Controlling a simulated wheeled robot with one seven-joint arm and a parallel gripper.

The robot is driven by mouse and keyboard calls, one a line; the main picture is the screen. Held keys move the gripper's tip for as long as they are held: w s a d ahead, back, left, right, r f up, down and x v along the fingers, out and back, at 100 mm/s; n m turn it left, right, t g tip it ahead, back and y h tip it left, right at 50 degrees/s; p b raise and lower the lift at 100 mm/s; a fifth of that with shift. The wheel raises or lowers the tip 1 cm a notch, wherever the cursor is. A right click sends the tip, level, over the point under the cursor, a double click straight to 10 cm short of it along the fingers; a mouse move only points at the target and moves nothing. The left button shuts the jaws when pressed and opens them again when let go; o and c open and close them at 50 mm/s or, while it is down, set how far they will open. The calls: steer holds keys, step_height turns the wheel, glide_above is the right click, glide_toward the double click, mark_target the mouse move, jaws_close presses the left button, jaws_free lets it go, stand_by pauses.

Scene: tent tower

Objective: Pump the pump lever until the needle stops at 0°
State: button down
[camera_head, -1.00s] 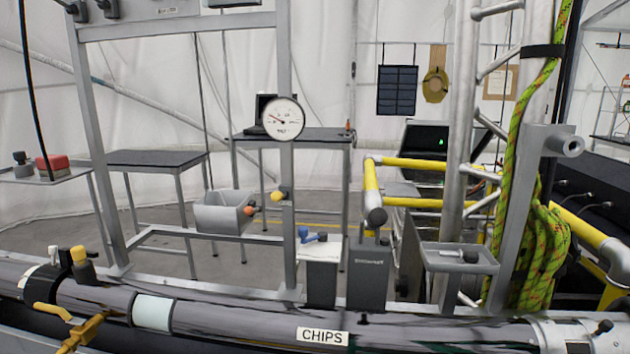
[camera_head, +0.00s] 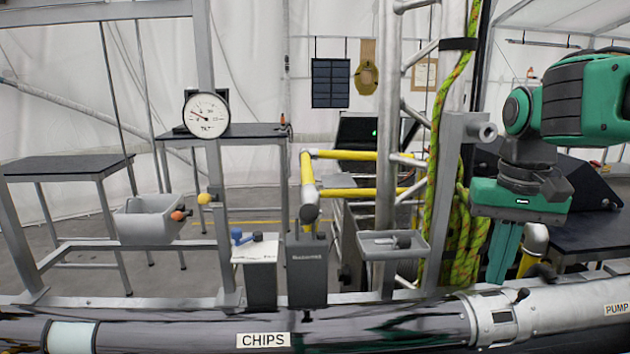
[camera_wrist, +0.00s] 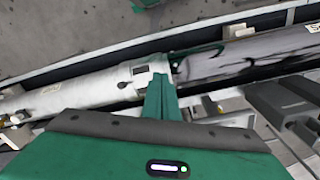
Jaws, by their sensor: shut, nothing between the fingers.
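The round white gauge (camera_head: 206,114) is on the grey upright left of centre in the head view. Its thin needle seems to point up and left, but the scale is too small to read. A "PUMP" label (camera_head: 617,309) is on the grey pipe at the right edge. I cannot make out the pump lever with certainty. My green gripper (camera_head: 496,282) is shut and empty, pointing down over the pipe, left of the label. In the wrist view my gripper (camera_wrist: 160,84) has its tips by the pipe's pale collar (camera_wrist: 150,72).
The long pipe (camera_head: 365,325) runs across the front with a "CHIPS" label (camera_head: 263,340). A grey tray (camera_head: 392,245) and a green rope (camera_head: 437,170) stand left of my gripper. A dark bench (camera_head: 590,235) is behind it. A grey bin (camera_head: 150,220) hangs at left.

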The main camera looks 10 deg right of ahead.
steer(key=w+a+r+n, duration=0.1)
steer(key=w+a+r, duration=0.4)
steer(key=a+r, duration=0.2)
steer(key=w+a+r+n, duration=0.1)
steer(key=w+a+r, duration=0.3)
steer(key=a+r, duration=0.4)
steer(key=a+r+n, duration=0.2)
steer(key=a+r, duration=1)
steer(key=a, duration=0.2)
glide_above(307, 217)
steer(key=w+d, duration=0.1)
steer(key=w, duration=0.5)
steer(key=shift+y, duration=0.4)
step_height(307, 217, down, 11)
steer(key=shift+d+f, duration=0.1)
steer(key=shift+d, duration=0.05)
steer(key=shift+s+f+n, duration=0.2)
steer(key=shift+f+n, duration=0.1)
steer(key=shift+f, duration=0.1)
steer(key=shift+s+f, duration=0.3)
steer(key=shift+f, duration=0.5)
steer(key=shift+d, duration=0.1)
